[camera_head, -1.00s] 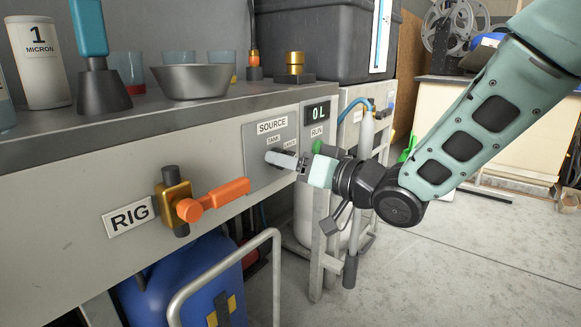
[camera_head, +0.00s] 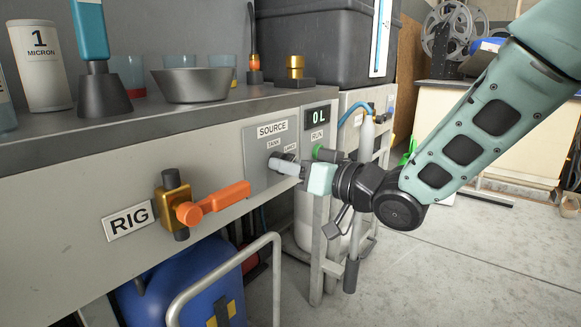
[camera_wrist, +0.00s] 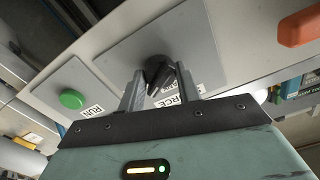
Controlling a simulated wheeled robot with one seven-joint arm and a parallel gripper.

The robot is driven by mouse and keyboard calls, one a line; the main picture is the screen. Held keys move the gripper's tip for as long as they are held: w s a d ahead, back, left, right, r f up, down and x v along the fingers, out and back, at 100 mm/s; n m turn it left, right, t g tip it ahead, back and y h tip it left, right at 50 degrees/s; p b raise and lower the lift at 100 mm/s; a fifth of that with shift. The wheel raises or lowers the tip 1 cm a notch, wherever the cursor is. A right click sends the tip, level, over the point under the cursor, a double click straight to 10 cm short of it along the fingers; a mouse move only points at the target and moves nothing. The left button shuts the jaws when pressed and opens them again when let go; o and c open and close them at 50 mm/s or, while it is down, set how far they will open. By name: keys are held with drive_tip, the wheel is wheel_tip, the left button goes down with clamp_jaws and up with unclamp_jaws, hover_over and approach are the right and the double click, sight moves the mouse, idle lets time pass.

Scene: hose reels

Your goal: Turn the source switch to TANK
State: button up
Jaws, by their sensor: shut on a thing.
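The source switch is a black knob (camera_wrist: 157,70) on a grey plate (camera_wrist: 205,45), seen in the wrist view between my two fingertips. My gripper (camera_wrist: 160,80) is shut on this knob. In the head view my gripper (camera_head: 287,167) reaches the plate from the right, below the SOURCE label (camera_head: 272,130). The small TANK label (camera_head: 273,145) is on the left and a second small label (camera_head: 290,150) on the right, just above the fingers. The fingers cover most of the knob there, so I cannot tell its exact pointing.
An orange-handled RIG valve (camera_head: 212,203) sticks out left of the switch. A green RUN button (camera_head: 317,151) and a display reading 0L (camera_head: 317,118) sit to the right. A metal rail (camera_head: 225,270) stands in front below. The floor (camera_head: 440,265) at right is clear.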

drive_tip(key=n+b, duration=0.4)
drive_tip(key=n, duration=0.8)
drive_tip(key=shift+f+b, duration=0.1)
drive_tip(key=shift+b, duration=0.3)
idle(0.3)
drive_tip(key=o, duration=1)
drive_tip(key=shift+c, duration=0.2)
drive_tip(key=shift+d, duration=0.1)
drive_tip(key=b+v, duration=0.2)
drive_tip(key=v, duration=1.5)
